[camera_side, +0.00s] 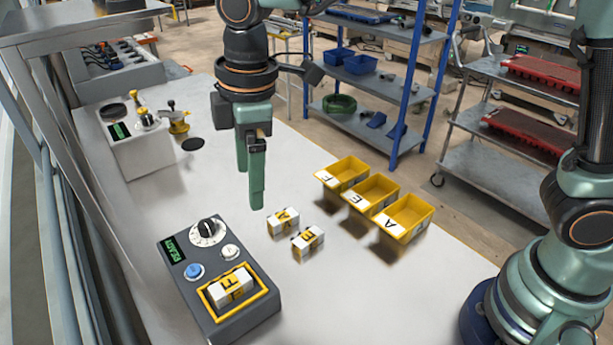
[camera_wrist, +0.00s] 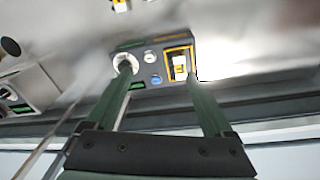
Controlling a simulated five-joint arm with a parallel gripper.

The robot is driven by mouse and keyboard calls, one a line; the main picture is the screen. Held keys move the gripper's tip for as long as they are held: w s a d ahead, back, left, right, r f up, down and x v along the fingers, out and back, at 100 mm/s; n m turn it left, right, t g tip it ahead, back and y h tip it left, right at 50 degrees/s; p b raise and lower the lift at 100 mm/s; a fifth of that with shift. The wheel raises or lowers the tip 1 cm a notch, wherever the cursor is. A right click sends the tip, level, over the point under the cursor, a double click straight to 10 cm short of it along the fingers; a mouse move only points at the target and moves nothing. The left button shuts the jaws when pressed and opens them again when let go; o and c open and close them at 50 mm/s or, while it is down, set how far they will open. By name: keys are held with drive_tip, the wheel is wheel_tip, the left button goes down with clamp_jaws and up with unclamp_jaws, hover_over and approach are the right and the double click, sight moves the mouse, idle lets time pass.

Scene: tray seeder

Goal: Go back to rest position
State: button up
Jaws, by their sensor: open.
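My gripper (camera_side: 256,200) hangs over the table in the side view, fingers pointing down, behind the labelled blocks and holding nothing. In the wrist view my gripper (camera_wrist: 160,82) shows two green fingers spread apart, with nothing between them. The grey control box (camera_side: 243,320) stands at the front left, its small screen reading READY. A white and yellow block marked T (camera_side: 231,287) sits in the box's yellow frame. The box (camera_wrist: 140,47) and the block (camera_wrist: 179,66) also show in the wrist view.
Two more labelled blocks, one marked A (camera_side: 284,221) and one marked E (camera_side: 308,241), lie on the table. Three yellow bins (camera_side: 415,236) stand in a row at the right. A white machine (camera_side: 138,158) stands at the back left.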

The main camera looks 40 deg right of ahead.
drive_tip(key=s+d+r+m+t, duration=0.1)
drive_tip(key=s+d+m+t, duration=0.1)
drive_tip(key=d+m, duration=0.5)
drive_tip(key=s+d+r+m+t, duration=0.1)
drive_tip(key=s+d+m, duration=0.4)
drive_tip(key=d, duration=1.3)
drive_tip(key=m+t, duration=0.1)
drive_tip(key=m, duration=0.1)
drive_tip(key=shift+s+d+r+m+t+h, duration=0.15)
drive_tip(key=shift+s+d+m+t+h, duration=0.1)
drive_tip(key=shift+d+m+t+h, duration=0.1)
